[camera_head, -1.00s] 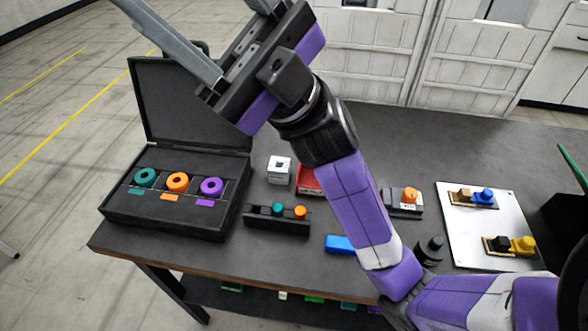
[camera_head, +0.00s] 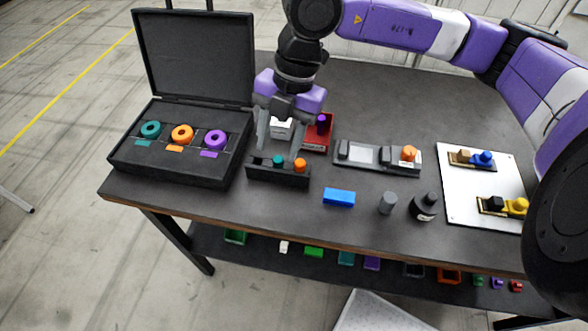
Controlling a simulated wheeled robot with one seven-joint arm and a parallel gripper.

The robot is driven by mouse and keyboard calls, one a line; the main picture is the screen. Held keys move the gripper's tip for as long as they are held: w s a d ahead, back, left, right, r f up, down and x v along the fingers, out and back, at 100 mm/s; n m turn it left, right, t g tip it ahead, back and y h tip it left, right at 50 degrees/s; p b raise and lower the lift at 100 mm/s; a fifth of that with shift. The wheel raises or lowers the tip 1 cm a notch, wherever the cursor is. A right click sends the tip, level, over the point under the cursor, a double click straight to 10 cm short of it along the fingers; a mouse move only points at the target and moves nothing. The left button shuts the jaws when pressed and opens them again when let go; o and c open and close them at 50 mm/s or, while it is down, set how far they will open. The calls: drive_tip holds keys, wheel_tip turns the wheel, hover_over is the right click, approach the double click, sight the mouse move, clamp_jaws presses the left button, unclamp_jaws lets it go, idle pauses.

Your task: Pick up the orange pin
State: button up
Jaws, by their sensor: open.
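The orange pin (camera_head: 300,165) stands upright in the right end of a small black rack (camera_head: 277,178), beside a teal pin (camera_head: 278,160). Only its rounded top shows above the rack. My gripper (camera_head: 279,148) points down over the rack from behind. Its fingers are spread apart with nothing between them. The right finger is just left of and above the orange pin, and the left finger is over the rack's left part. I cannot tell whether a finger touches the rack.
An open black case (camera_head: 118,172) with teal, orange and purple rings is at left. A red tray (camera_head: 318,146) with a purple piece and a white block (camera_head: 281,128) are behind the rack. A blue block (camera_head: 339,197), grey cylinder (camera_head: 387,203) and black fixture (camera_head: 376,170) lie to the right.

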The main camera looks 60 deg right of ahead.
sight(300, 162)
drive_tip(key=d+m+h, duration=0.1)
drive_tip(key=s+d+f+m+h, duration=0.1)
drive_tip(key=d+m, duration=0.1)
drive_tip(key=d+m+g, duration=0.1)
drive_tip(key=d, duration=0.1)
drive_tip(key=shift+s+d+f+h, duration=0.2)
drive_tip(key=shift+s+f+h, duration=0.1)
drive_tip(key=shift+h, duration=0.1)
drive_tip(key=shift+s+d+f+m, duration=0.1)
drive_tip(key=shift+s+m, duration=0.05)
drive_tip(key=shift+m, duration=0.55)
drive_tip(key=shift+f+p, duration=1.1)
drive_tip(key=shift+f, duration=2.7)
clamp_jaws()
